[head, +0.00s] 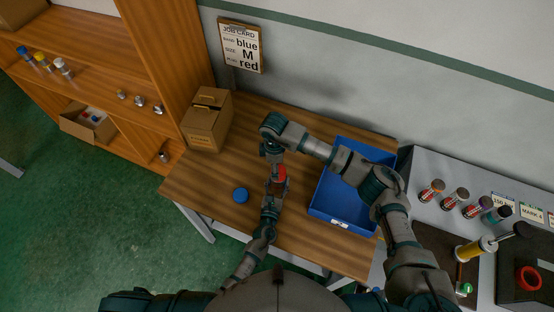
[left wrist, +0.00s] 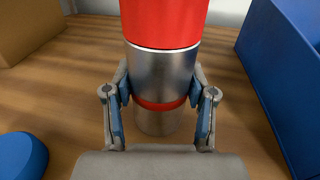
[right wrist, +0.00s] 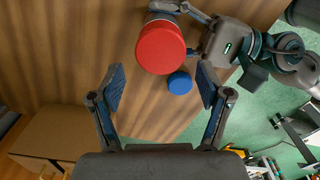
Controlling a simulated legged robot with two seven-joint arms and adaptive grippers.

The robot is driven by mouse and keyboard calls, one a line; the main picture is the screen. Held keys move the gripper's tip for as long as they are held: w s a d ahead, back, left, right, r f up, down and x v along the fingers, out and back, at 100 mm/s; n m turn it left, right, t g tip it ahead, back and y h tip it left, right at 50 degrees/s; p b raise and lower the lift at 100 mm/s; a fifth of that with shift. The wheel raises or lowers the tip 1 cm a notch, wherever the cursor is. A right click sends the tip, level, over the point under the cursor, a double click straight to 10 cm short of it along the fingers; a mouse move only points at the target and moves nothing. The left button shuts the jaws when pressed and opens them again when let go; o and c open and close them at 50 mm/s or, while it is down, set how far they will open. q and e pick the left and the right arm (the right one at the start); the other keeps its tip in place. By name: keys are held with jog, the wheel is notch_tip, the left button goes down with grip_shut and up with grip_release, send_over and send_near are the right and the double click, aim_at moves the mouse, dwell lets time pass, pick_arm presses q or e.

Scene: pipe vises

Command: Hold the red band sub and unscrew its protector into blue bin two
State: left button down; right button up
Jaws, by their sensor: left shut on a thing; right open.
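The sub (left wrist: 163,75) stands upright, a steel cylinder with a red band low down and a red protector (left wrist: 165,20) on its top end. My left gripper (left wrist: 162,112) is shut around the steel body near the band. In the head view the red protector (head: 281,172) shows between my two grippers. My right gripper (right wrist: 160,88) is open, pointing down above the table. The protector's round red top (right wrist: 160,48) lies beyond its fingertips, apart from them. The blue bin (head: 343,222) stands right of the sub; its label is too small to read.
A blue round cap (head: 241,195) lies on the wooden table left of the sub. A cardboard box (head: 207,122) stands at the back left. A job card (head: 240,46) on the wall reads blue, M, red. A grey bench with several banded subs (head: 431,190) is at the right.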

notch_tip(320, 180, down, 4)
jog(key=shift+d+r, duration=0.1)
jog(key=shift+r, duration=0.15)
pick_arm(q)
jog(key=shift+d, duration=0.5)
pick_arm(e)
jog(key=shift+d+f, duration=0.35)
jog(key=shift+d, duration=0.1)
